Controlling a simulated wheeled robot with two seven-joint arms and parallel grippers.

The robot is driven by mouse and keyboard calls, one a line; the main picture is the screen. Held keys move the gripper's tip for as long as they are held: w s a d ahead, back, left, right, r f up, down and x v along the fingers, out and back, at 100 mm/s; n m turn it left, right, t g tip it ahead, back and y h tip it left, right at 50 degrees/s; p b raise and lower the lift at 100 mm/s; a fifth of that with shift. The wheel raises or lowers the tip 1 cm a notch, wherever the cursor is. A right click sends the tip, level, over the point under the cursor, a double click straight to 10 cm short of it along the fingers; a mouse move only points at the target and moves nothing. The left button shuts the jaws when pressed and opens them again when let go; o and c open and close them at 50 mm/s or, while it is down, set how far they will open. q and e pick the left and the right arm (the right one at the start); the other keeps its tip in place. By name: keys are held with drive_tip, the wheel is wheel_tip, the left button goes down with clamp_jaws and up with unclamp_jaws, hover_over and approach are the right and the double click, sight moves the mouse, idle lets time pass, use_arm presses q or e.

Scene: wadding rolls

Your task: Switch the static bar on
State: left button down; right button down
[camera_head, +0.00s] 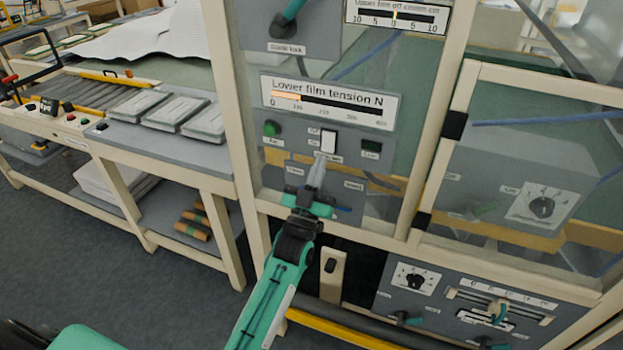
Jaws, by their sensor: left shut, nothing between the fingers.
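A white rocker switch (328,141) sits on the grey control panel (300,140) in the middle of the head view. Small labels stand beside and below it, too small to read surely. I cannot tell whether the tips touch the panel. My right gripper is not in view.
A "Lower film tension N" gauge (330,102) is above the switch. A cream frame post (437,145) stands right of the panel. A bench with wrapped packs (168,110) is at the left. Lower panels carry a dial (415,280) and a slider (498,308).

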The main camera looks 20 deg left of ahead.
sight(327, 148)
use_arm(q)
drive_tip(key=shift+w+f+p, duration=0.15)
drive_tip(key=shift+w+p, duration=0.05)
drive_tip(key=shift+w, duration=0.5)
drive_tip(key=shift+w+f+p, duration=0.1)
drive_tip(key=shift+w+p, duration=0.1)
drive_tip(key=shift+w, duration=0.5)
drive_tip(key=shift+f+b, duration=0.15)
drive_tip(key=shift+b, duration=0.25)
drive_tip(key=shift+w+f+t+b, duration=0.3)
drive_tip(key=shift+b, duration=0.8)
drive_tip(key=shift+r+p, duration=0.3)
